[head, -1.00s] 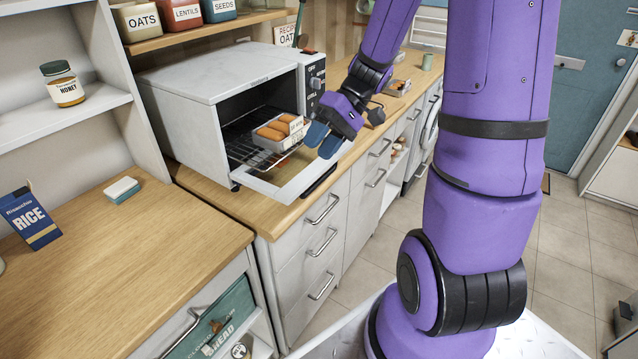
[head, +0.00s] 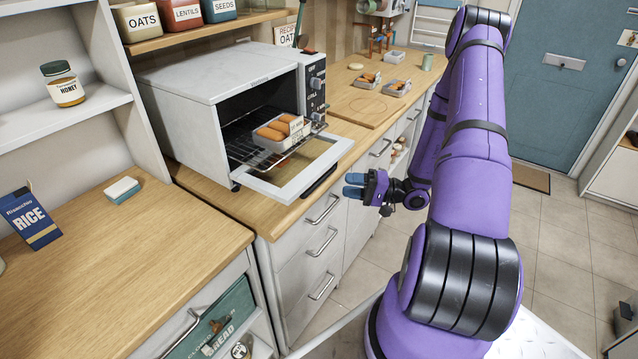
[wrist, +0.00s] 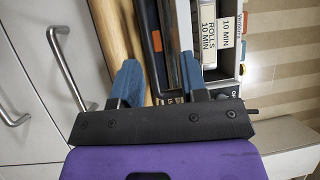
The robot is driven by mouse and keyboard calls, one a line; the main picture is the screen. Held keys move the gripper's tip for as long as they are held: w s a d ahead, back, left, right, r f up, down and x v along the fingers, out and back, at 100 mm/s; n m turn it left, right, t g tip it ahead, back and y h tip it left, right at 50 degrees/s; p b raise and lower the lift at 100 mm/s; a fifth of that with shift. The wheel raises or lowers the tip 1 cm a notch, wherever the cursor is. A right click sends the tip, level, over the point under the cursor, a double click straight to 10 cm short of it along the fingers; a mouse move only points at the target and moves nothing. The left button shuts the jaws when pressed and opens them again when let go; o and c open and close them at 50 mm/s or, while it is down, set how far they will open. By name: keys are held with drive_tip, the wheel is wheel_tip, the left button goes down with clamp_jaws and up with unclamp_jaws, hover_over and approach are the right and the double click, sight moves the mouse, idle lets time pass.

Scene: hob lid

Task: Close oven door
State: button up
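The oven (head: 215,80) is a white countertop oven. Its glass-fronted door (head: 300,165) is folded down, lying about flat over the counter edge. A tray of rolls (head: 278,132) with a paper label sits on the rack at the opening; its "ROLLS 10 MIN" label (wrist: 207,27) also shows in the wrist view. My gripper (head: 354,185) is in front of the counter, to the right of the door's front edge and apart from it in the head view. Its blue fingertips (wrist: 160,75) are spread with nothing held between them. The wrist view looks toward the door's edge.
The wooden counter (head: 345,130) continues right of the oven, with small trays (head: 397,87) and a round board on it. Drawers with bar handles (head: 322,208) are below. Open floor lies to the right of the cabinets.

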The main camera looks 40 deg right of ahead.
sight(321, 183)
drive_tip(key=w+a, duration=0.2)
drive_tip(key=w+a+m+t+h, duration=0.1)
drive_tip(key=w+a, duration=0.1)
drive_tip(key=w, duration=0.1)
drive_tip(key=w+a+f+t, duration=0.1)
drive_tip(key=w+a, duration=0.1)
drive_tip(key=shift+w, duration=0.15)
idle(0.4)
clamp_jaws()
